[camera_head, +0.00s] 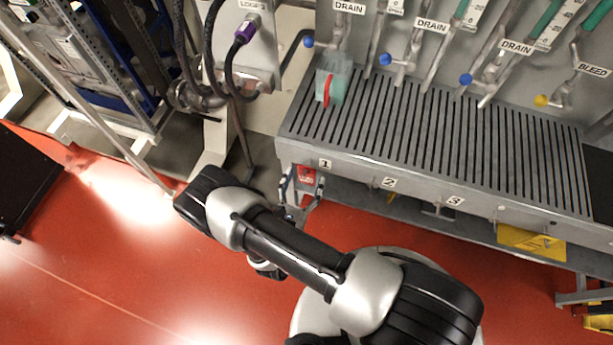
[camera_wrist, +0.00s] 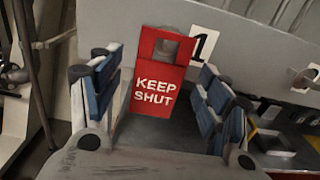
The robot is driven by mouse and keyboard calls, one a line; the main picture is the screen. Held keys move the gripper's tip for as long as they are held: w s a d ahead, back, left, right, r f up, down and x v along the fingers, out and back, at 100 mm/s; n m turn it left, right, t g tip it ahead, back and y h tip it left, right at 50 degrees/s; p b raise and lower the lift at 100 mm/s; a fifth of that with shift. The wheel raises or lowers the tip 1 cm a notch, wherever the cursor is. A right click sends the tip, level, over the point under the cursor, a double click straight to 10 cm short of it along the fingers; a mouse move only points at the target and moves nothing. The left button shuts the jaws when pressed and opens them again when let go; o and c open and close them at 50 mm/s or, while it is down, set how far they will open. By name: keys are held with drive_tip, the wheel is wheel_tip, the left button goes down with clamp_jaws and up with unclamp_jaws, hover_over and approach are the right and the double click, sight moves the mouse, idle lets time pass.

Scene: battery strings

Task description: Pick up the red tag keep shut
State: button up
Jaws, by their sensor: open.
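I cannot tell whether the fingers reach past the tag's face.
The slotted bench (camera_head: 350,157) runs to the right, with a clear container with a red handle (camera_head: 327,90) on it. Drain pipes with blue knobs (camera_head: 385,59) stand behind. Red floor lies open at left.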

drive_tip(key=shift+x, duration=1.35)
drive_tip(key=shift+c, duration=0.4)
drive_tip(key=c, duration=0.9)
